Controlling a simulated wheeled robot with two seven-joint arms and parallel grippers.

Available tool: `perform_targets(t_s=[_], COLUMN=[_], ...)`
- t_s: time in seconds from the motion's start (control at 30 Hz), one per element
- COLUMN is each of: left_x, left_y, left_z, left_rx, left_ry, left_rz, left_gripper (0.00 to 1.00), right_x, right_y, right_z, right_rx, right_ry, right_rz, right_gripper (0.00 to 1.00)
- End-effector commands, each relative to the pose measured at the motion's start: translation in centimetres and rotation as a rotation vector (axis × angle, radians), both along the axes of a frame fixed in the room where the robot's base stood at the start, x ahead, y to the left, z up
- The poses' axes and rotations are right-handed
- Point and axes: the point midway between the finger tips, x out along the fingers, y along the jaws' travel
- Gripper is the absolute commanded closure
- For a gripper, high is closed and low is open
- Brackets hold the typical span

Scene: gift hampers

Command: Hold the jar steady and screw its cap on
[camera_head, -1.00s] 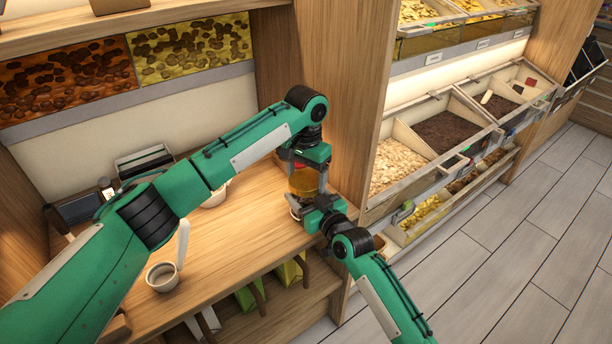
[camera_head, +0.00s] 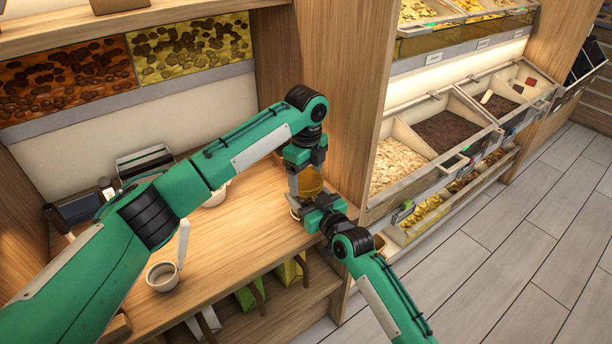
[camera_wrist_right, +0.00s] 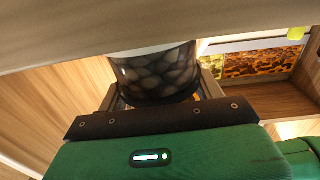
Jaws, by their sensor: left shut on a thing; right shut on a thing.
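The amber jar (camera_head: 311,183) stands upright near the right end of the wooden counter. My right gripper (camera_head: 315,204) is shut on its lower body from the front right. In the right wrist view the jar (camera_wrist_right: 155,75) shows dark rounded contents between the fingers, with a pale band above. My left gripper (camera_head: 305,172) points down from above and is shut at the jar's top. The cap is hidden behind its fingers, so how it sits on the jar cannot be seen.
A white cup (camera_head: 162,276) with a pale upright handle stands at the counter's front left. A white bowl (camera_head: 214,197) is partly behind my left arm. Green bags (camera_head: 290,272) sit on the shelf below. A wooden upright (camera_head: 345,100) and food bins (camera_head: 440,135) are close on the right.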

Motion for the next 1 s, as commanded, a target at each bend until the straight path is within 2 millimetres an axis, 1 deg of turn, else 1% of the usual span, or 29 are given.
perform_targets(t_s=[0.1,0.2,0.33,0.37,0.4,0.47,0.5,0.77,0.87,1.0], left_x=[0.1,0.1,0.1,0.1,0.1,0.1,0.1,0.1,0.1,0.1], left_y=[0.1,0.1,0.1,0.1,0.1,0.0,0.0,0.0,0.0,-0.1], left_z=[0.0,0.0,0.0,0.0,0.0,0.0,0.0,0.3,1.3,4.1], left_rx=[0.001,0.001,0.001,0.001,0.000,0.000,0.000,-0.001,-0.001,-0.002], left_ry=[-0.002,-0.002,-0.002,-0.002,-0.001,-0.001,-0.001,-0.002,-0.003,-0.004], left_rz=[-0.180,-0.286,-0.278,-0.277,-0.277,-0.276,-0.276,-0.276,-0.276,-0.276], left_gripper=[0.53,0.53,0.53,0.22,0.14,0.02,0.00,0.00,0.00,0.00], right_x=[0.0,0.0,0.0,0.0,0.0,0.0,0.0,0.0,0.0,0.0], right_y=[0.0,0.0,0.0,0.0,0.0,0.0,0.0,0.0,0.0,0.0], right_z=[-0.1,-0.1,-0.1,-0.1,-0.1,-0.1,-0.1,-0.1,-0.1,-0.1], right_rx=[-0.001,-0.001,-0.001,-0.001,-0.001,-0.001,-0.001,-0.001,-0.001,-0.001], right_ry=[0.001,0.001,0.001,0.001,0.001,0.001,0.001,0.001,0.001,0.002], right_rz=[0.000,0.000,0.000,0.000,0.000,0.000,0.000,0.000,0.000,0.000], right_gripper=[0.96,0.96,0.96,0.96,0.96,0.96,0.96,0.96,0.96,0.96])
